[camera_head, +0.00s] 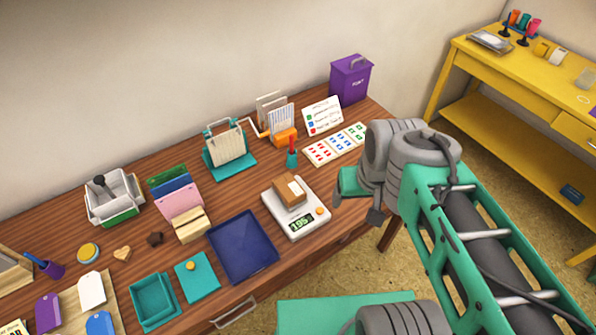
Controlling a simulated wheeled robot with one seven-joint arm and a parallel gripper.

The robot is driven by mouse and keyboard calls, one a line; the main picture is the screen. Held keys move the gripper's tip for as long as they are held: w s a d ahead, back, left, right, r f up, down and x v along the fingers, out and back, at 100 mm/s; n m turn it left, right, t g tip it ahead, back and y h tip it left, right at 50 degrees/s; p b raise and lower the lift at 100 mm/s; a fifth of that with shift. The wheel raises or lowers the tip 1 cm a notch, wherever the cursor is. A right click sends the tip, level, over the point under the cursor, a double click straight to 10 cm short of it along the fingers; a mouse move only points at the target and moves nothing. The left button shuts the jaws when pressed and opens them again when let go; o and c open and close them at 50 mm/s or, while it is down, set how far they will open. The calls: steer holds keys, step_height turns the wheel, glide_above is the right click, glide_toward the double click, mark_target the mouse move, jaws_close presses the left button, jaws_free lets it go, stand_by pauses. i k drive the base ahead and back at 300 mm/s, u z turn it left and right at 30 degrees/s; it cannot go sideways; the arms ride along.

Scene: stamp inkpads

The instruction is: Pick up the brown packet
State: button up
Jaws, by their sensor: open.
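The brown packet (287,194) is a small box with a white label, lying on top of a white scale (296,222). The scale's green display reads what looks like 195. My gripper (356,207) is to the right of the scale, over the right part of the wooden table. Its dark fingers are apart with nothing seen between them. The gripper does not touch the packet. My arm hides part of the table's right end.
A dark blue tray (242,248) lies left of the scale. Behind stand a red-topped stamp (292,153), a stamp sheet (336,145), a letter holder (283,134) and a teal press (228,160). A purple bin (351,79) stands at the back.

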mark_target(289, 190)
steer(key=u, duration=0.65)
steer(key=k, duration=0.85)
steer(key=u, duration=0.85)
steer(key=i, duration=0.45)
steer(key=u, duration=0.05)
